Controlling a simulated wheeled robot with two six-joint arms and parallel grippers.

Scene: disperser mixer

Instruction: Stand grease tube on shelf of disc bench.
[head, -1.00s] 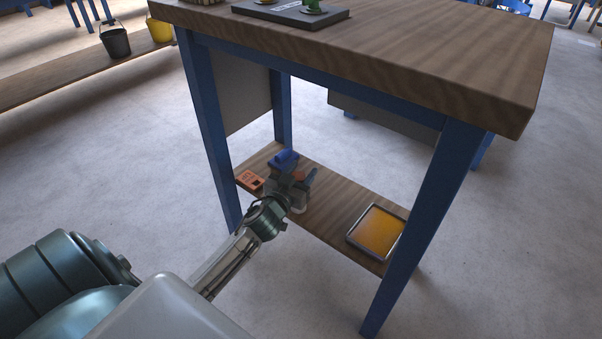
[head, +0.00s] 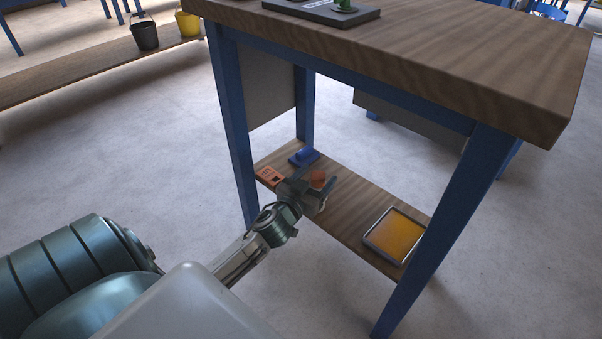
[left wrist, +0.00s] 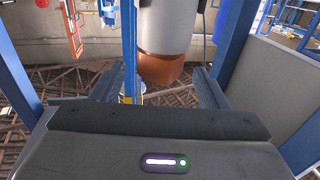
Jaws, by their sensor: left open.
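The grease tube, pale with an orange-brown cap (head: 318,178), appears to stand upright, cap up, on the wooden lower shelf (head: 352,204) of the blue-legged bench. Its base is partly hidden in the head view. My left gripper (head: 313,188) is open at the tube. In the left wrist view, which looks upside down, the tube's pale body (left wrist: 170,25) and cap (left wrist: 162,68) show between the two spread fingers of the left gripper (left wrist: 158,85). Whether a finger touches the tube I cannot tell. My right gripper is out of view.
Blue legs (head: 445,215) and the thick tabletop (head: 420,55) surround the shelf.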

